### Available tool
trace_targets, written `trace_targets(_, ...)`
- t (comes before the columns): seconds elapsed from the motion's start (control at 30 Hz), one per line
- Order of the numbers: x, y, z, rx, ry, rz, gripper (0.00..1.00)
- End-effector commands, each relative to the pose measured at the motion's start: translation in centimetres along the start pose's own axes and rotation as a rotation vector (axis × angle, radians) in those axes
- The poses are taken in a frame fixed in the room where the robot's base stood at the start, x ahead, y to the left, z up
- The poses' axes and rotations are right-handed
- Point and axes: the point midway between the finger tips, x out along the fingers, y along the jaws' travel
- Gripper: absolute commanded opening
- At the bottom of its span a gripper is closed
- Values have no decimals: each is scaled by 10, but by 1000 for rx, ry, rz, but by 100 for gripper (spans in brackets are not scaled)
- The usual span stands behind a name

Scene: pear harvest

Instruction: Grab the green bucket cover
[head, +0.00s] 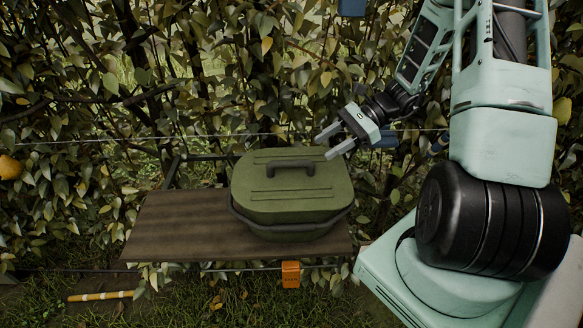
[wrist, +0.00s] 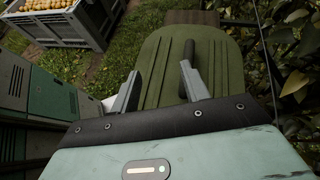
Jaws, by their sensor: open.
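The green bucket cover (head: 267,187) lies on top of the green bucket (head: 292,231), which stands on a brown wooden board. A dark arched handle (head: 291,166) rises from the cover. My gripper (head: 322,146) is open and empty, above and to the right of the cover, its fingers pointing left. In the wrist view the cover (wrist: 160,62) lies beyond the open fingers (wrist: 157,82), and the dark handle (wrist: 188,58) shows close to the right finger. I cannot tell whether that finger touches it. The bucket is mostly hidden under the cover there.
The board (head: 175,225) has bare room left of the bucket. Dense leafy branches (head: 100,90) and a wire stand behind it. An orange object (head: 291,274) hangs under the board's front edge. A grey crate of yellow fruit (wrist: 62,22) stands on the grass in the wrist view.

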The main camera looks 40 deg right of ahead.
Motion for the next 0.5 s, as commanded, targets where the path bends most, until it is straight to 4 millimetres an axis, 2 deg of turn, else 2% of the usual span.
trace_targets(0.03,-20,-4,-11,69,-27,-73,45)
trace_targets(0.1,-38,-8,-24,133,-56,-148,45)
trace_targets(0.23,-55,-10,-38,196,-86,-225,45)
trace_targets(0.37,-47,-14,-40,211,-95,-240,45)
trace_targets(0.5,-20,-20,-37,212,-96,-236,45)
